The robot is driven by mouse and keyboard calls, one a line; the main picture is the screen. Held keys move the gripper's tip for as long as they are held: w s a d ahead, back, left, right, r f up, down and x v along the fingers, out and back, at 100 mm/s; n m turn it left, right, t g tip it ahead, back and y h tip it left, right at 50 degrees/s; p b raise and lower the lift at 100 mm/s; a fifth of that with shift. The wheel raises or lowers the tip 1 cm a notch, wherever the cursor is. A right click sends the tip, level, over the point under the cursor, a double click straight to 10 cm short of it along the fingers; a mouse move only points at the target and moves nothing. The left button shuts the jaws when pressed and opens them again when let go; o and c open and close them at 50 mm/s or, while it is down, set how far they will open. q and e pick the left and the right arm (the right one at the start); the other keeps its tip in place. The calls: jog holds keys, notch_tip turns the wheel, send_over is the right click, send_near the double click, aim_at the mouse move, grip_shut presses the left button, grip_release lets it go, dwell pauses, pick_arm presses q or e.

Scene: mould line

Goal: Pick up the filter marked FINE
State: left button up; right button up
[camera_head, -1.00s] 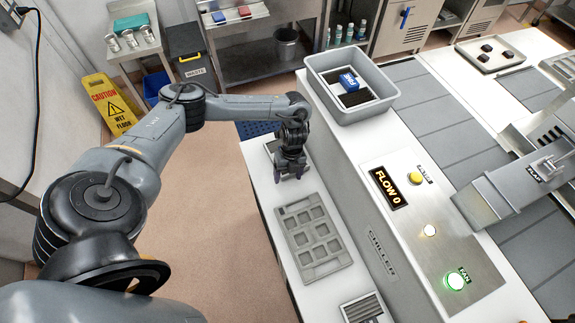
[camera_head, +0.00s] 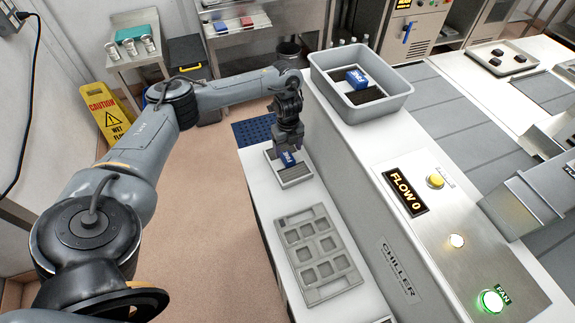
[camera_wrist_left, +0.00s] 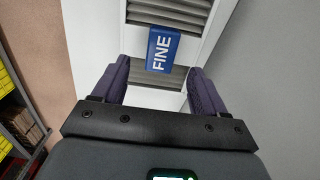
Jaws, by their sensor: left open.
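The filter marked FINE (camera_wrist_left: 162,50) is a blue block with white lettering. It lies on a slatted dark grille (camera_wrist_left: 170,12) in a pale frame. In the head view the same blue block (camera_head: 288,158) shows just below my left gripper (camera_head: 287,150), partly hidden by it. In the left wrist view my left gripper (camera_wrist_left: 157,88) is open, with its two purple-grey fingers apart. The block is ahead of the fingertips, roughly centred between them, and nothing is held. My right gripper is not in view.
A grey moulded tray (camera_head: 318,250) lies on the white counter in front. A grey bin (camera_head: 362,80) holding another blue block (camera_head: 357,78) stands to the right on the chiller (camera_head: 350,180). The chiller's side rises right of my gripper.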

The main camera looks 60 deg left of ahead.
aim_at(287, 157)
pick_arm(q)
jog(key=shift+a+f+b, duration=0.2)
jog(key=shift+f+b, duration=0.25)
jog(key=shift+f, duration=2.1)
jog(key=c, duration=1.2)
jog(key=shift+c, duration=0.2)
